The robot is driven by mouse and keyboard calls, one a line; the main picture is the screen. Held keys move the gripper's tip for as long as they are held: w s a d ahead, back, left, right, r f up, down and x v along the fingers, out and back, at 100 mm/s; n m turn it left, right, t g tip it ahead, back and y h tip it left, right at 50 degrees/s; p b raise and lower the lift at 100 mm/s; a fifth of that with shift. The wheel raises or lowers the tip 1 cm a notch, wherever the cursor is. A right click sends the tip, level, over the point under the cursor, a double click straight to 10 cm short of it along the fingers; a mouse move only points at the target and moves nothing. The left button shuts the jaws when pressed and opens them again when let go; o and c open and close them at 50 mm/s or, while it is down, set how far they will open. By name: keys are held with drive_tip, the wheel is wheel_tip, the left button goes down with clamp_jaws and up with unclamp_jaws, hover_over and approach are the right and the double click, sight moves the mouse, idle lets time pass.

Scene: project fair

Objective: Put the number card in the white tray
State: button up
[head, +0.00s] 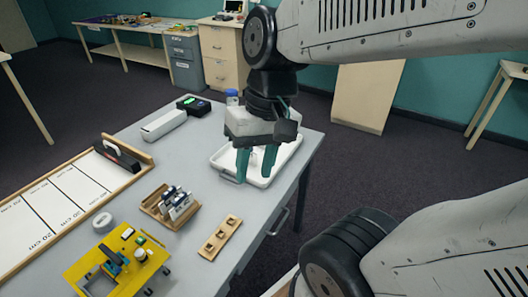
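The white tray (222,172) lies on the right part of the grey table. My gripper (255,178) points down over the tray, with its two teal fingers apart. I see nothing held between the fingers. The gripper hides part of the tray, and I cannot tell whether its fingertips touch the tray floor. I cannot pick out the number card for certain. A wooden rack (153,205) to the left of the tray holds several small upright white and dark pieces, too small to read.
A wooden strip with square holes (220,238) lies in front of the tray. A yellow board with parts (85,270), a grey round piece (103,222), a white box (164,125), a black device with a green display (194,105) and a long measuring board (70,194) also occupy the table.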

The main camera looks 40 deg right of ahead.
drive_tip(key=shift+s+d+r+n+t+h, duration=0.3)
drive_tip(key=shift+s+d+r+n+h, duration=0.15)
drive_tip(key=shift+s+d+n+h, duration=0.2)
drive_tip(key=shift+s+d+r+n+t+h, duration=0.3)
drive_tip(key=shift+s+d+r+n+h, duration=0.1)
drive_tip(key=shift+s+d+n+h, duration=0.15)
idle(0.4)
